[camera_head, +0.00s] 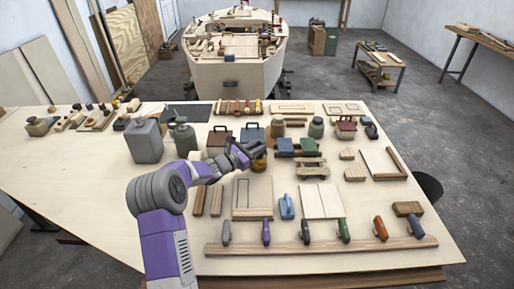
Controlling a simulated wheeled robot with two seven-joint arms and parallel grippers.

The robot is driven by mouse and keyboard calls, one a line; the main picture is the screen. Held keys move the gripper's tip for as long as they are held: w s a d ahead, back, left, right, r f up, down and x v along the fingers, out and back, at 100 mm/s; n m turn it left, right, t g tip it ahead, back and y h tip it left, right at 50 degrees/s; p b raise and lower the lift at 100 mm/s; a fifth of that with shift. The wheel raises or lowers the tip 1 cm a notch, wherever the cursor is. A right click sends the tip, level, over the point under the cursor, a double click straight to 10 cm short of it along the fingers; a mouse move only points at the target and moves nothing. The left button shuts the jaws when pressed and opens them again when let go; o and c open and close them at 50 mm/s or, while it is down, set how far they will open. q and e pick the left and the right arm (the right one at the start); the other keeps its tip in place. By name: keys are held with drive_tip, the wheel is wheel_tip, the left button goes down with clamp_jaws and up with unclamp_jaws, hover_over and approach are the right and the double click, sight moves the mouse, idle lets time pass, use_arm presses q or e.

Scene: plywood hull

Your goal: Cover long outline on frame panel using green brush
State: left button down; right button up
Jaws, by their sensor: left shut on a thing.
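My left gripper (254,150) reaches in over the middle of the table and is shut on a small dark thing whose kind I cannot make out. An amber pot (259,163) shows just below the gripper; I cannot tell whether they touch. A green-handled tool (344,231), which looks like the green brush, stands in the row along the front wooden rail (320,247). Two pale panels lie behind the rail: the left panel (252,192) carries a thin rectangular outline, and the right panel (320,200) shows thin lines. I cannot tell which is the frame panel. My right gripper is out of view.
Grey, purple, orange and blue handles stand in the same row. A blue tool (286,207) stands between the panels. The front left tabletop (80,190) is clear.

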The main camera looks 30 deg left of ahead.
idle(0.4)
use_arm(q)
wheel_tip(320, 180, up, 8)
drive_tip(key=d+p, duration=0.1)
drive_tip(key=p, duration=0.3)
drive_tip(key=shift+d, duration=0.15)
idle(0.3)
idle(0.5)
wheel_tip(320, 180, up, 4)
drive_tip(key=shift+p, duration=1.25)
drive_tip(key=s+d+r+b, duration=0.2)
drive_tip(key=s+d+b, duration=0.2)
drive_tip(key=s, duration=0.3)
drive_tip(key=shift+s+d+b, duration=0.35)
